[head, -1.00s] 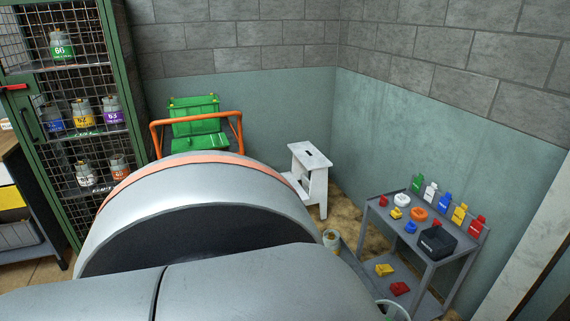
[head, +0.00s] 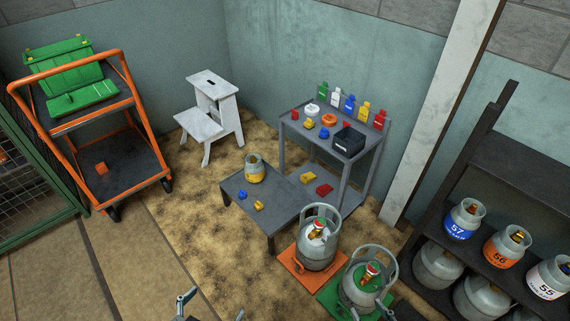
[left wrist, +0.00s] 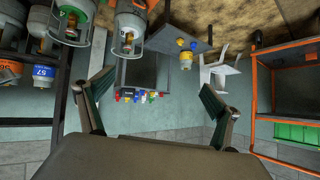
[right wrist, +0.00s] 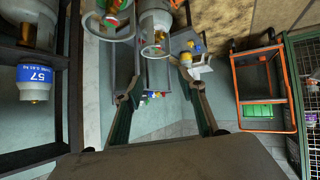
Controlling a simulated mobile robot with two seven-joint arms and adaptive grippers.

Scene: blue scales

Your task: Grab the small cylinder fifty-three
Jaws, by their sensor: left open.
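No label reading 53 is legible in any view. A small grey cylinder with a yellow band (head: 254,168) stands upright on the low dark table; its number is too small to read. It also shows in the left wrist view (left wrist: 186,61) and the right wrist view (right wrist: 186,58). Small cylinders labelled 57 (head: 464,220), 56 (head: 506,246) and 55 (head: 547,277) stand on the dark shelf at right. My left gripper (head: 213,307) is at the bottom edge, open, empty and apart from everything. My right gripper (right wrist: 160,90) is open and empty in its wrist view.
Large cylinders stand on an orange base (head: 304,263) and a green base (head: 349,304) near the low table (head: 278,207). A grey cart (head: 363,171), white step stool (head: 208,118) and orange trolley (head: 110,150) stand behind. Floor at front left is clear.

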